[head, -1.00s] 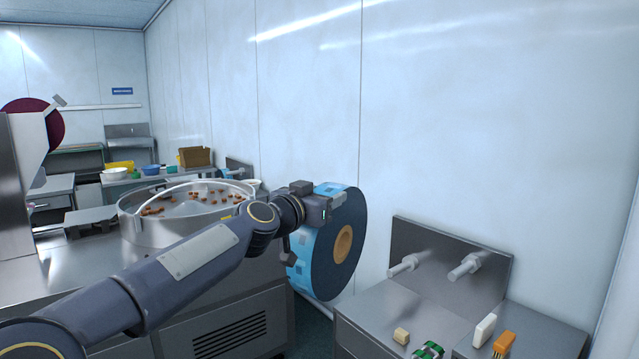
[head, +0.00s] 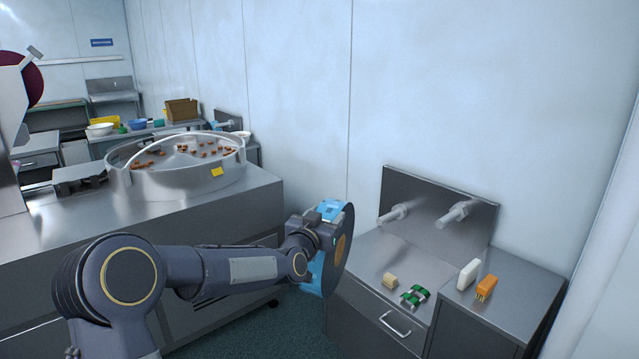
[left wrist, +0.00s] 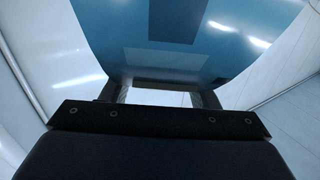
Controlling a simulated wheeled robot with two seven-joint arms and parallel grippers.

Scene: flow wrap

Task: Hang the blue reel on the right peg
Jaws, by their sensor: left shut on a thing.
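The blue reel (head: 343,262) has a blue rim, a dark side face and a tan core, and stands on edge in the air left of the steel cabinet. My left gripper (head: 326,222) is shut on its upper rim. In the left wrist view the reel's blue surface (left wrist: 190,50) fills the top, between the two fingers (left wrist: 163,92). The right peg (head: 453,215) and left peg (head: 394,213) stick out of a steel back plate (head: 425,205) on the cabinet. Both pegs are bare. The reel is apart from them. My right gripper is not in view.
A round steel bowl (head: 180,183) with brown pieces stands at left. The wall is close behind the pegs.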

